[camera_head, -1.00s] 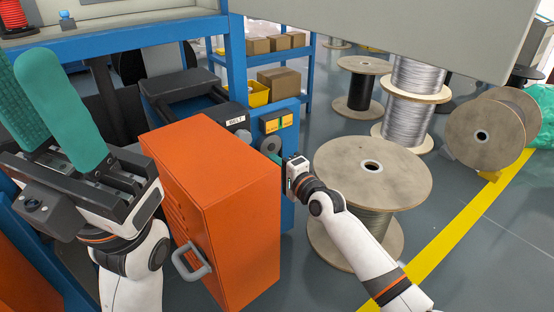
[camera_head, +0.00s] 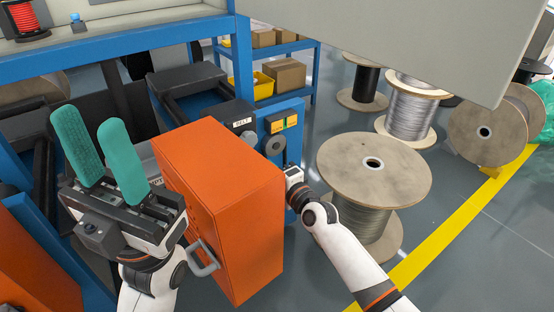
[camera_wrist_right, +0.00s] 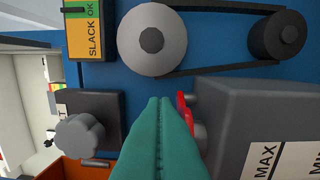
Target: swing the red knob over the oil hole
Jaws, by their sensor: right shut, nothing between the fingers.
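In the right wrist view a red part (camera_wrist_right: 187,115), likely the red knob, shows as a narrow strip beside the grey box with MAX and MIN labels (camera_wrist_right: 265,125). My right gripper (camera_wrist_right: 160,102) is shut and empty, its teal fingers just left of the red part and covering some of it. Whether they touch it I cannot tell. In the head view the right fingers are hidden behind the orange cabinet (camera_head: 240,200). I cannot make out the oil hole in any view. My left gripper (camera_head: 90,120) is open and empty, raised left of the cabinet.
A grey lobed knob (camera_wrist_right: 80,136) sits left of my right fingers. A grey pulley with a belt (camera_wrist_right: 152,40) is above them. A large wooden spool (camera_head: 375,170) stands close to my right arm. A blue bench frame (camera_head: 130,38) is behind my left gripper.

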